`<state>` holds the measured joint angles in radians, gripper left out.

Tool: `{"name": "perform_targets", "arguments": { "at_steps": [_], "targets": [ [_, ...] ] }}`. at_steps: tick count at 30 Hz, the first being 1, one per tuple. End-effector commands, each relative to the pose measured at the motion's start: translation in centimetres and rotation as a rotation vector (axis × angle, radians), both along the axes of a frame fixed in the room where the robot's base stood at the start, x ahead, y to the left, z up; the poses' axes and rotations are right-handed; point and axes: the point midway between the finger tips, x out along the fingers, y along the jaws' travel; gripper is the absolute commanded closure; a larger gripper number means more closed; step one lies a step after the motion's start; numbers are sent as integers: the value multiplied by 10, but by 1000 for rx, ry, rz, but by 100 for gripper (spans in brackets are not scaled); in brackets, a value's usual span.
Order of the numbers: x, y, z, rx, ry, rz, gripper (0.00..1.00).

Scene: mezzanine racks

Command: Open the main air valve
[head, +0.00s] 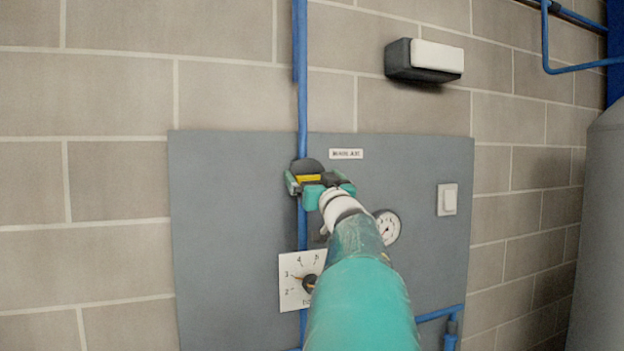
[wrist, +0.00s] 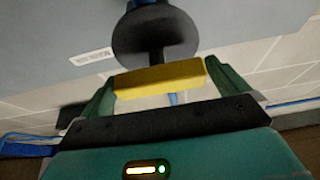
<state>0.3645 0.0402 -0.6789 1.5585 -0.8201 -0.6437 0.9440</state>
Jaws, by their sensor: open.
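The main air valve has a yellow handle (head: 308,178) in front of a dark round body (head: 308,165) on a vertical blue pipe (head: 302,100). The handle lies across the pipe, roughly level. A small label (head: 346,154) sits just right of the valve. My gripper (head: 320,187) is at the valve, its jaws open. In the wrist view the yellow handle (wrist: 160,80) spans most of the gap between the two green fingers of my gripper (wrist: 159,77), with the dark round body (wrist: 154,33) beyond it. Whether either finger touches the handle I cannot tell.
The grey panel (head: 230,220) also carries a numbered dial plate (head: 292,268) below the valve, a round gauge (head: 388,227) and a white switch (head: 447,199). A dark-and-white box (head: 425,58) is on the wall above. A grey cylinder (head: 602,230) stands at right.

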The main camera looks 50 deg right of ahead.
Motion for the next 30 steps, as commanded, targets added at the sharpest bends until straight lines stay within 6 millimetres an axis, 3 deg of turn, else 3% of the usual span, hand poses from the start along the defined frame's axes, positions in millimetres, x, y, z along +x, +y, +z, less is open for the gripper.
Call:
{"name": "perform_targets", "arguments": {
  "at_steps": [5,12,22,30],
  "targets": [
    [0,0,0,0,0,0,0],
    [0,0,0,0,0,0,39],
    [0,0,0,-30,18,-2,39],
    [0,0,-1,-151,92,-3,39]
  ]
}}
